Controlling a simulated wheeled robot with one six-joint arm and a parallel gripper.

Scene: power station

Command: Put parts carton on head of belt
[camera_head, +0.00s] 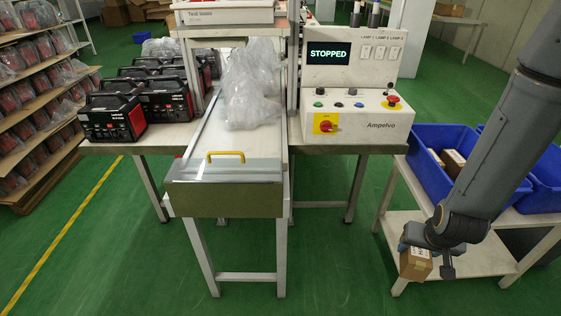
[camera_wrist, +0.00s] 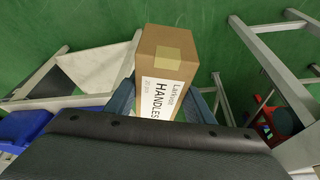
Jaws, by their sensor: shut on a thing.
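The parts carton (camera_head: 415,265) is a small brown cardboard box. In the wrist view the carton (camera_wrist: 165,60) shows a white label reading "HANDLES" and a strip of tape on top. My gripper (camera_head: 432,258) is shut on it and holds it in the air at the lower right, in front of the low white table. The belt (camera_head: 208,135) runs away from me on the middle bench. Its near end has a clear cover with a yellow handle (camera_head: 226,156) above a dark olive end panel (camera_head: 225,199). A clear plastic bag (camera_head: 250,85) lies farther along the belt.
A control box (camera_head: 352,90) reading "STOPPED" stands right of the belt. Blue bins (camera_head: 428,143) sit on the low white table (camera_head: 400,210), one holding another carton (camera_head: 453,162). Black-red power units (camera_head: 112,117) stand left of the belt. Green floor in front is clear.

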